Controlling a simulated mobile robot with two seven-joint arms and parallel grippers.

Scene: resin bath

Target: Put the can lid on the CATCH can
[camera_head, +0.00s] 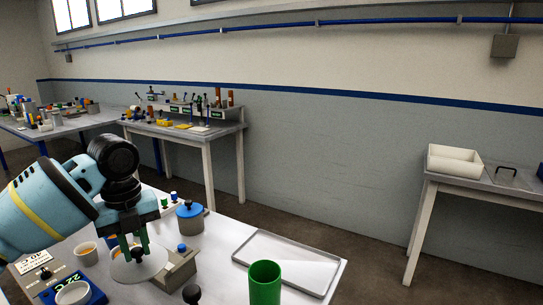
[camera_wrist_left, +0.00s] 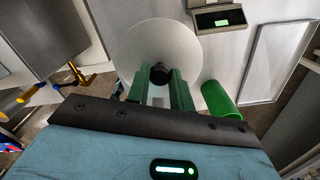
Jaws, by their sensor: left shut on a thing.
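My left gripper (camera_head: 136,243) is shut on the black knob of a round, pale grey lid (camera_head: 138,268), holding it over the near table. In the left wrist view the gripper's green fingers (camera_wrist_left: 160,88) pinch the knob, and the lid (camera_wrist_left: 150,42) shows as a wide disc beyond them. A green open-topped cylinder (camera_head: 265,284) stands on the table to the right of the lid, apart from it; it also shows in the left wrist view (camera_wrist_left: 219,100). I read no CATCH label, so I cannot tell which vessel is that can. My right gripper is out of view.
A pot with a blue lid (camera_head: 190,209) stands behind the held lid. A shallow grey tray (camera_head: 255,262) lies at the right. A blue device (camera_head: 48,296) with a lit display, cups and a grey box (camera_head: 182,271) crowd the left.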

